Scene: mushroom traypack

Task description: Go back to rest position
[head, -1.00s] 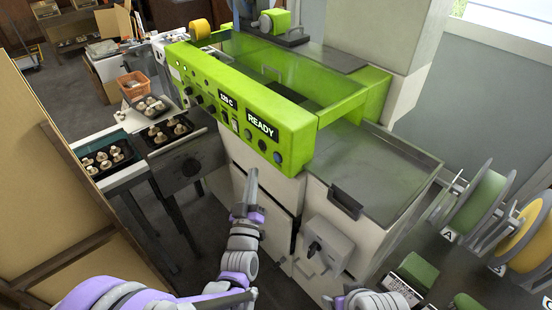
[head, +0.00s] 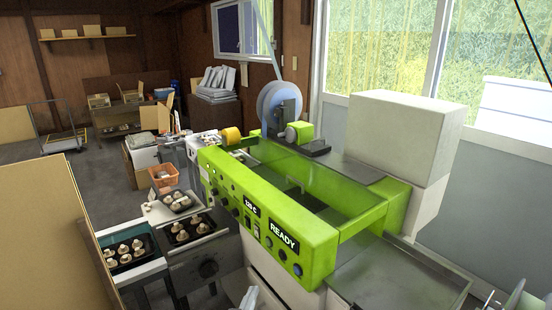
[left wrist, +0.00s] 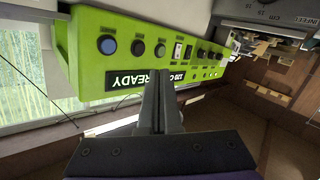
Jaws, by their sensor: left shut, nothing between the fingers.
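My left gripper (head: 249,298) shows only as a grey tip at the bottom edge of the head view, in front of the green machine. In the left wrist view its fingers (left wrist: 159,82) are closed together with nothing between them, and they point toward the machine's green panel (left wrist: 140,55), which appears upside down. The green packing machine (head: 262,222) reads "READY" in the head view. Black trays of mushrooms stand left of it: one on the conveyor (head: 123,270), another (head: 208,219) beside it. My right gripper is out of view.
A cardboard-coloured panel (head: 50,235) stands close on the left. A metal worktop (head: 400,275) adjoins the machine at the right. A white box column (head: 405,130) rises behind. An orange crate (head: 163,174) and shelves are farther back, with open floor at the left rear.

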